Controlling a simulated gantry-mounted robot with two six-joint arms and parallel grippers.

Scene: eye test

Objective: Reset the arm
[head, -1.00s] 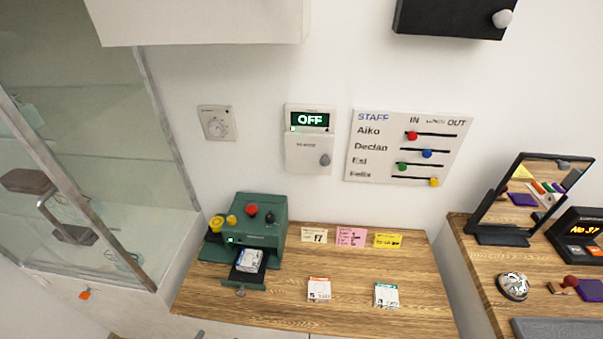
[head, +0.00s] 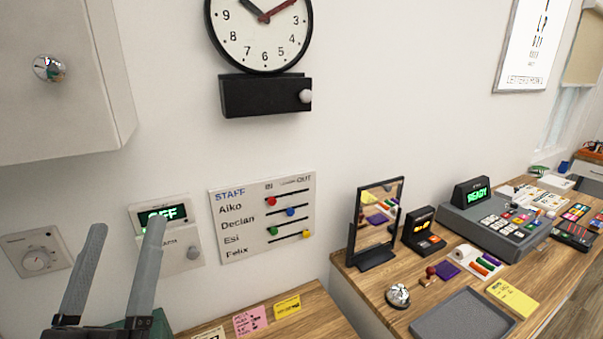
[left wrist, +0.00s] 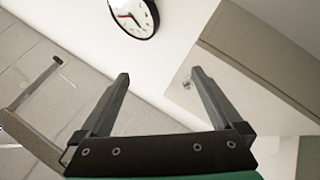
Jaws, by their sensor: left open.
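My left gripper (head: 122,240) shows at the lower left of the head view, its two long grey fingers pointing up and spread apart with nothing between them. In the left wrist view the left gripper (left wrist: 160,95) also shows open and empty, with the wall clock (left wrist: 133,14) and a pale cabinet (left wrist: 255,60) beyond it. In the head view one finger covers part of the OFF display box (head: 165,240). A green machine (head: 155,325) is mostly hidden behind the gripper. My right gripper is not in view.
The staff board (head: 262,217) hangs on the wall, right of the gripper. A wall cabinet (head: 60,110) juts out at upper left. The right-hand desk holds a mirror (head: 378,220), a bell (head: 397,295), a grey tray (head: 462,318) and a register (head: 495,220).

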